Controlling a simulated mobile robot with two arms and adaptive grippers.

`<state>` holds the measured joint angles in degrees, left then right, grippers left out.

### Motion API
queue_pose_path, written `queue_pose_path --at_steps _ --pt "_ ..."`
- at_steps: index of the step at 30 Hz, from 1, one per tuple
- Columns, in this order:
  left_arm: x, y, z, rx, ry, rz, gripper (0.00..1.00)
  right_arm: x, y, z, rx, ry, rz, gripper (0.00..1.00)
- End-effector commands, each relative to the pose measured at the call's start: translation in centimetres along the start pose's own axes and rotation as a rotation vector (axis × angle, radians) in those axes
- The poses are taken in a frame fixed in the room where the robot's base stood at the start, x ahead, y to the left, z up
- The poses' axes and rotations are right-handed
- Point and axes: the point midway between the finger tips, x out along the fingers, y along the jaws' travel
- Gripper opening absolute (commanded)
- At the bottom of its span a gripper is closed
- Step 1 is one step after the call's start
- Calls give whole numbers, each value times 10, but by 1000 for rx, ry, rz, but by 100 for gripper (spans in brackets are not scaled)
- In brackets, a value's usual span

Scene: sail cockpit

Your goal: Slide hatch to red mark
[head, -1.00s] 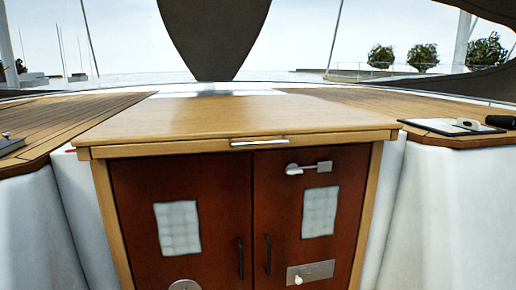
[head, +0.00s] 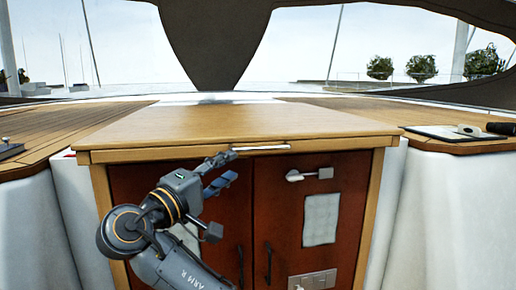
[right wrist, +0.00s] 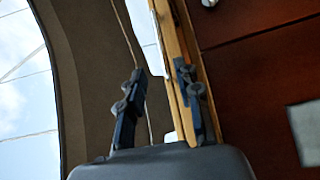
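The hatch (head: 240,122) is a light wooden board lying over the red-brown cabinet, with a slim silver handle (head: 265,148) on its front edge. A small red mark (head: 70,155) shows just left of the hatch's front left corner. My right gripper (head: 222,169) is at the left end of the handle, in front of the hatch edge. In the right wrist view its two fingers (right wrist: 160,95) are apart. The wooden edge (right wrist: 180,65) lies close by the right-hand finger; I cannot tell whether they touch. My left gripper is not in view.
Two cabinet doors (head: 340,190) with dark pulls, a latch (head: 310,174) and a pale panel are below the hatch. Teak side decks flank it. A white board (head: 440,131) and a dark-handled object (head: 500,128) lie on the right deck.

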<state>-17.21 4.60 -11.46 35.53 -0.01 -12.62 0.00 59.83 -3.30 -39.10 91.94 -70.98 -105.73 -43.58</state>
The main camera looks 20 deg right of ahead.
Motion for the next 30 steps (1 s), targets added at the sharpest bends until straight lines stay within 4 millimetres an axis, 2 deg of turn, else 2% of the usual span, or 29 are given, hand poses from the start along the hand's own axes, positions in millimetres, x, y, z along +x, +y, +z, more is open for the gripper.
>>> queue_pose_path --at_steps 9,15,21,30 --pt "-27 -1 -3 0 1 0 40 69 3 1 -3 -5 0 34" --pt "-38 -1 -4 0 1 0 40 103 2 0 -2 -2 0 34" --pt "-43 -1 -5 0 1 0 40 120 0 0 0 0 -1 34" --pt "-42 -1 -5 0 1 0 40 122 -1 0 0 1 -3 34"
